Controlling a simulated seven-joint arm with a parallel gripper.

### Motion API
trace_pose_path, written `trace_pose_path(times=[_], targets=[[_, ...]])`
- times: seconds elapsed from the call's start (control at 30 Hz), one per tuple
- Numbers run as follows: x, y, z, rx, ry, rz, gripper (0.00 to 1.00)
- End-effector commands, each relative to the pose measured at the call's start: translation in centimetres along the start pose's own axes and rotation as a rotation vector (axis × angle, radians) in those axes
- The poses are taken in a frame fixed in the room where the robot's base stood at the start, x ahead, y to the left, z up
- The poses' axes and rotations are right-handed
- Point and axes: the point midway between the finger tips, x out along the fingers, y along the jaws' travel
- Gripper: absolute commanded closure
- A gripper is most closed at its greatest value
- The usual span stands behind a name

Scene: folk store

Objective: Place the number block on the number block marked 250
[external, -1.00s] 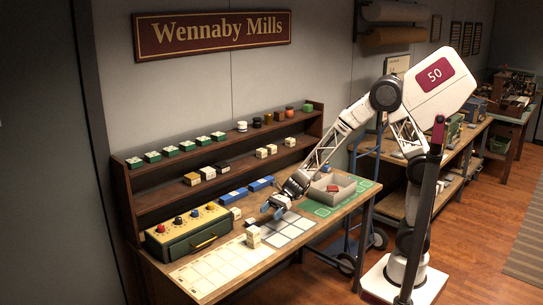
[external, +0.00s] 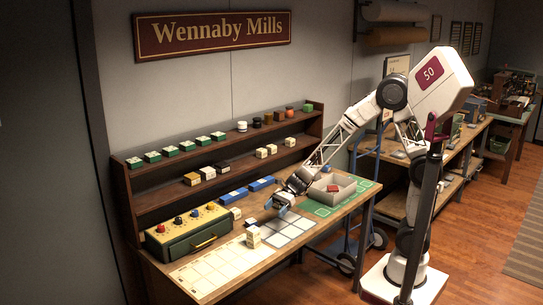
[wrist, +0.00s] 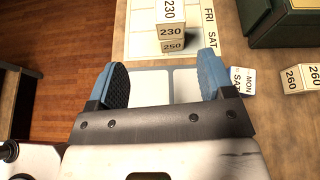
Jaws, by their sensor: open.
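In the wrist view, a cream number block marked 230 (wrist: 172,31) rests on top of the number block marked 250 (wrist: 173,47), roughly squared with it. The stack stands on a sheet with a printed grid. In the external view the two-block stack (external: 253,237) stands near the table's front edge. My gripper (wrist: 163,78) is open, its blue fingertips apart with nothing between them. It is clear of the stack, over the grey-and-white grid, and also shows in the external view (external: 280,203).
A green-and-yellow box with knobs (external: 188,232) stands at the table's left. A grey tray (external: 343,184) holds a red item. Shelves with small goods line the back.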

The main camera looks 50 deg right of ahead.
Motion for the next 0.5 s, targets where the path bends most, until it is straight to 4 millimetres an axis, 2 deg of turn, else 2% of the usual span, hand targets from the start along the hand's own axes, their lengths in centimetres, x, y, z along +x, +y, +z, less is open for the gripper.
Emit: trace_pose_path(times=[0.27,0.5], targets=[[-6.2,3.6,1.8,-0.263,0.12,0.07,0.25],[-12.2,7.6,2.2,-0.524,0.263,0.158,0.25]])
